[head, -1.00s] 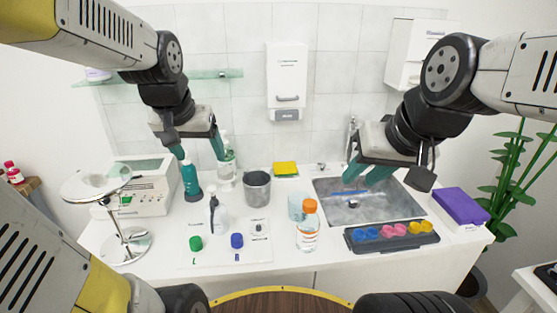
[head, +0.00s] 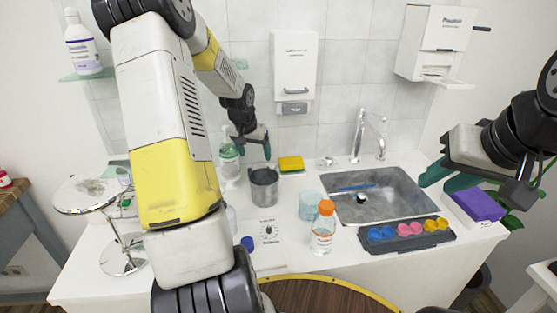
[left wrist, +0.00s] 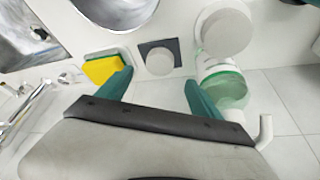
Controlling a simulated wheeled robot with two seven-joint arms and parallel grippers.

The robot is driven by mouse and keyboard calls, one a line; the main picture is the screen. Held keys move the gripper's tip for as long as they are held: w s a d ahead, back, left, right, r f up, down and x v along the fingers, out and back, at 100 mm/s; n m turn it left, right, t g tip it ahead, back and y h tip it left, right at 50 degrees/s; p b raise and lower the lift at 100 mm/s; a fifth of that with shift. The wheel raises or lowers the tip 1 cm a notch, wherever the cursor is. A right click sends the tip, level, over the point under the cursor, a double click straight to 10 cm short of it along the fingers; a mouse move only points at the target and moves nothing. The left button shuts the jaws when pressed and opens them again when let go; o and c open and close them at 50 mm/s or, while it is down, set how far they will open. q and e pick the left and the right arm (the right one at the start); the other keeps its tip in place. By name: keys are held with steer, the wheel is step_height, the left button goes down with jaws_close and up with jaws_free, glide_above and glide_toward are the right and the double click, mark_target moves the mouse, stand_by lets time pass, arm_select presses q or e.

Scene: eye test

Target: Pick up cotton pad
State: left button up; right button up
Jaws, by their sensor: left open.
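A flat white disc (left wrist: 160,62), which looks like a cotton pad, lies at a dark square (left wrist: 150,47) on the counter in the left wrist view. I cannot make it out in the head view. My left gripper (head: 252,150) is open and empty above the back of the counter; in the left wrist view its fingertips (left wrist: 158,82) are apart, with the disc just beyond the gap between them. A larger round white top (left wrist: 226,28) is beside the disc, perhaps a jar. My right gripper (head: 448,181) hangs near the purple box, and its finger gap is unclear.
A yellow-green sponge (head: 291,164), also in the left wrist view (left wrist: 102,68), and a grey cup (head: 264,186) are close to my left gripper. A soap bottle (head: 229,158) stands left. The sink (head: 400,205), orange-capped bottle (head: 323,228), paint tray (head: 440,240) and purple box (head: 480,205) are right.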

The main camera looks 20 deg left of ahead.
mark_target(259, 166)
arm_select(q)
steer(key=x, duration=0.7)
steer(key=shift+s+f, duration=0.1)
steer(key=shift+s, duration=0.1)
steer(key=c, duration=1.4)
steer(key=shift+s+d+r, duration=0.15)
steer(key=shift+r, duration=0.45)
step_height(259, 166, up, 10)
steer(key=s+d, duration=0.4)
steer(key=s, duration=0.5)
steer(key=s+d, duration=0.4)
steer(key=s, duration=0.4)
steer(key=shift+s+d+r, duration=0.2)
steer(key=shift+s+d, duration=0.1)
steer(key=shift+s, duration=0.1)
